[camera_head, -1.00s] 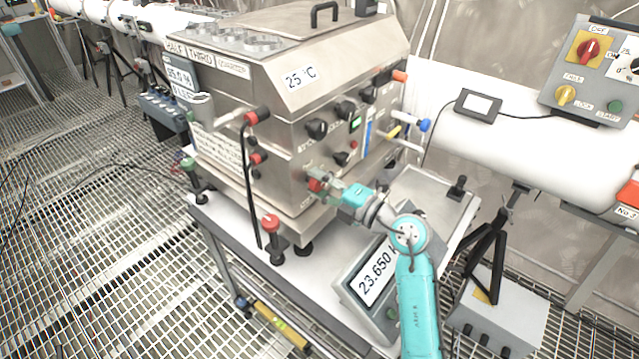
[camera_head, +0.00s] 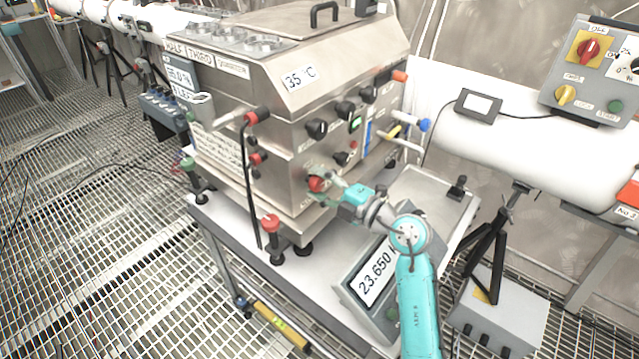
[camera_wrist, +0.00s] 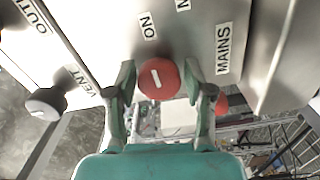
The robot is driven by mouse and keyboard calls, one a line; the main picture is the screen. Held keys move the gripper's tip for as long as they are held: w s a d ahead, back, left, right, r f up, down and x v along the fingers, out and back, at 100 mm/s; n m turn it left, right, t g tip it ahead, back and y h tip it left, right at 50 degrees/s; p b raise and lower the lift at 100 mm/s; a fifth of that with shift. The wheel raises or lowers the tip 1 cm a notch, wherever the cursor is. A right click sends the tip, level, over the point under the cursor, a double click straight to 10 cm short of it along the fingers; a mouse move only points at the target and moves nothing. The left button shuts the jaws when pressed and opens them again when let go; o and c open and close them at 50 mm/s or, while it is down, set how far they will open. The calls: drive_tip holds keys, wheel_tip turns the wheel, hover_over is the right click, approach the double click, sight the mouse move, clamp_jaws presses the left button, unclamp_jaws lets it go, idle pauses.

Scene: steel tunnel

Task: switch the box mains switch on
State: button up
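The MAINS label (camera_wrist: 223,48) is to the right. The switch also shows in the head view (camera_head: 316,184), low on the front panel. My gripper (camera_wrist: 160,84) has one finger on each side of the knob, apart, with narrow gaps; I cannot tell whether either finger touches it.
A white-and-black knob (camera_wrist: 46,103) by the VENT label is left of my gripper in the wrist view. Black knobs (camera_head: 317,129) sit higher on the panel. A white pipe (camera_head: 540,150) runs at the right.

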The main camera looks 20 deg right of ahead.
drive_tip(key=shift+o, duration=0.3)
drive_tip(key=v, duration=1.2)
drive_tip(key=s+a+y, duration=0.1)
drive_tip(key=s+a, duration=0.1)
drive_tip(key=s+a+y, duration=0.1)
drive_tip(key=s+a, duration=0.1)
drive_tip(key=s+a+f+t, duration=0.1)
drive_tip(key=s+a, duration=0.1)
drive_tip(key=a, duration=0.1)
drive_tip(key=shift+a+m+y, duration=0.1)
drive_tip(key=shift+m+y, duration=0.3)
drive_tip(key=s+a+m+t+h, duration=0.1)
drive_tip(key=s+a+m+t, duration=0.35)
drive_tip(key=s, duration=0.45)
drive_tip(key=s+d+f+m+g+h, duration=0.1)
drive_tip(key=s+f+m+g+h, duration=0.1)
drive_tip(key=s, duration=0.5)
drive_tip(key=s+d+f+m+g+h, duration=0.1)
drive_tip(key=s+f+m+g+h, duration=0.1)
drive_tip(key=s+f+m+h, duration=0.3)
drive_tip(key=s+d+f+m+g+h, duration=0.2)
drive_tip(key=s+f+m, duration=0.4)
drive_tip(key=s+m, duration=0.3)
drive_tip(key=shift+s+h, duration=0.9)
drive_tip(key=shift+s, duration=0.25)
